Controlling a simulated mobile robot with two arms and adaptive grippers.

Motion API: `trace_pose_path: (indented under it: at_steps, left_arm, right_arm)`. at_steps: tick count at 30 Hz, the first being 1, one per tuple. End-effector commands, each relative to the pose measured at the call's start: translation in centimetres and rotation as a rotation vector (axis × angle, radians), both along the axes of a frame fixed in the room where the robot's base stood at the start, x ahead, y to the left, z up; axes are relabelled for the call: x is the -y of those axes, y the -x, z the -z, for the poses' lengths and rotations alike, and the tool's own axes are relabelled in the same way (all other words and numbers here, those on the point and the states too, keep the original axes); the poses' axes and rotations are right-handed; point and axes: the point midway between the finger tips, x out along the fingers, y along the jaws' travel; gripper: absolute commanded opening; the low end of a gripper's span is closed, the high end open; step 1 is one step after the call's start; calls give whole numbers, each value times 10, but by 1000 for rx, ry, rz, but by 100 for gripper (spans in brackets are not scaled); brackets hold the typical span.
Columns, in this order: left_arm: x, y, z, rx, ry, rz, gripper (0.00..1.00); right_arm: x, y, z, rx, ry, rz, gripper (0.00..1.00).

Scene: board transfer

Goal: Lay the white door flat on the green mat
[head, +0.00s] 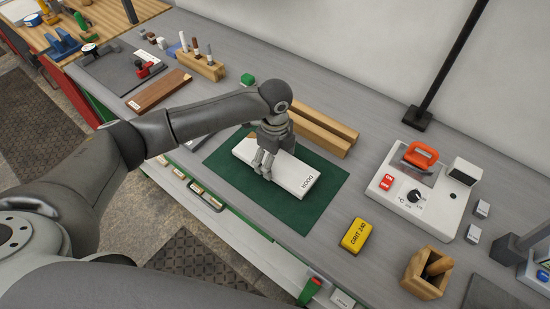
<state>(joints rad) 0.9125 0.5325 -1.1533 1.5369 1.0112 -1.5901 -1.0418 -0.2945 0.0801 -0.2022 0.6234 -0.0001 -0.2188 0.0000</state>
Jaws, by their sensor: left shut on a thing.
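The white door (297,177) is a pale slab with dark lettering near its right end. It lies over the green mat (315,211) on the grey bench, its broad face up and roughly level. I cannot tell whether its underside touches the mat all along. My left gripper (264,167) comes down from above and is shut on the door near its middle. The fingers hide part of the door, and my left arm crosses the view behind it. My right gripper is not in view.
Two wooden bars (318,130) lie just behind the mat. A yellow grit block (356,236) sits to its right, with a white control unit (421,196) and a wooden box (427,272) beyond. A brown board (158,90) and a tool block (202,66) stand to the left.

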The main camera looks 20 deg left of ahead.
Motion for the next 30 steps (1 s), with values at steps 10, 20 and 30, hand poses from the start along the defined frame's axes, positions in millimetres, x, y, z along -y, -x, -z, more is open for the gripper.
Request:
trace_pose_path:
  at_steps: [10, 20, 30]
  left_arm:
    - [0, 0, 8, 1, 0, 0, 48]
    - [0, 0, 9, 1, 1, 0, 48]
    - [0, 0, 14, 0, 1, 0, 48]
  right_arm:
    - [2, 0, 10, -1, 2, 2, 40]
    - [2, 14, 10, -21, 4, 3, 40]
    - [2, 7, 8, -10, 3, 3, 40]
